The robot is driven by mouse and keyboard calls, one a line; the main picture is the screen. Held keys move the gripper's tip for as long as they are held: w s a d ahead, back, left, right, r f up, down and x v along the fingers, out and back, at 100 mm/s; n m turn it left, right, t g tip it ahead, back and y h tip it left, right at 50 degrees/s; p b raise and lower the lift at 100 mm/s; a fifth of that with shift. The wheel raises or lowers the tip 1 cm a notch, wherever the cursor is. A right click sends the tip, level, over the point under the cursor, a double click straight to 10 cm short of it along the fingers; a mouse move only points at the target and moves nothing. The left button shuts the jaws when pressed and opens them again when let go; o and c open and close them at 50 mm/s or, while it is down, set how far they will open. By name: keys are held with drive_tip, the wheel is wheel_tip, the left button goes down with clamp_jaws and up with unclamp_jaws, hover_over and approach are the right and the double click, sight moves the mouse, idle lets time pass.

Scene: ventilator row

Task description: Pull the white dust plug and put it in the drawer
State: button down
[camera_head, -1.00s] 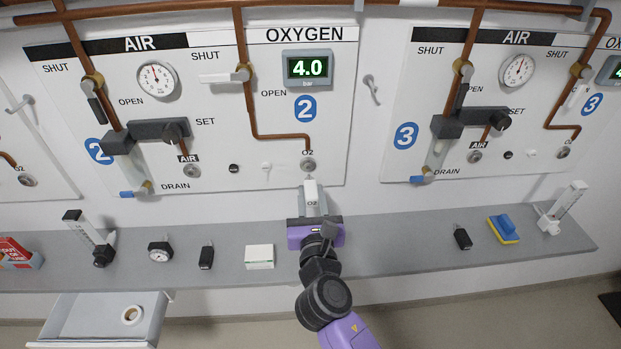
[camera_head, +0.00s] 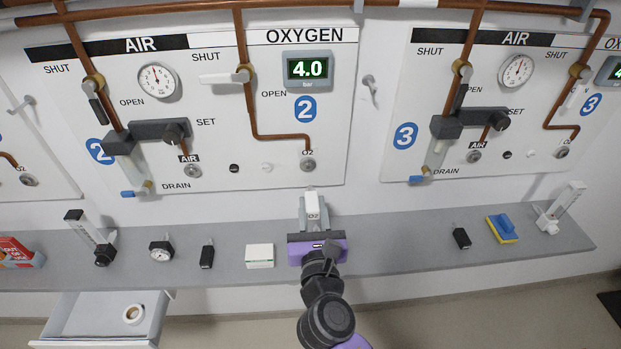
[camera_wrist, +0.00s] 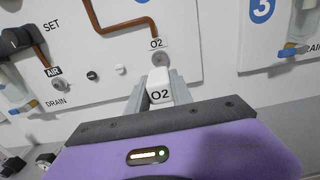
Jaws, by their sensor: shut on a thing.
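My gripper (camera_head: 313,215) is shut on a white block-shaped plug (camera_head: 312,203) marked O2. The plug also shows between the fingers in the wrist view (camera_wrist: 159,86). It is held in front of panel 2, over the shelf and apart from the wall. The bare round O2 outlet (camera_head: 308,165) of panel 2 is above it; it also shows in the wrist view (camera_wrist: 158,58). The drawer (camera_head: 75,318) is pulled open below the shelf at lower left. A cream ring-shaped roll (camera_head: 133,315) lies in it.
The grey shelf (camera_head: 390,248) carries a white box (camera_head: 259,256), a black device (camera_head: 207,254), a gauge (camera_head: 161,249) and a flowmeter (camera_head: 92,238) left of my gripper. A blue and yellow sponge (camera_head: 502,229) lies at right. Nothing stands directly right of my gripper.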

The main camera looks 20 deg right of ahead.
drive_tip(key=shift+v, duration=0.9)
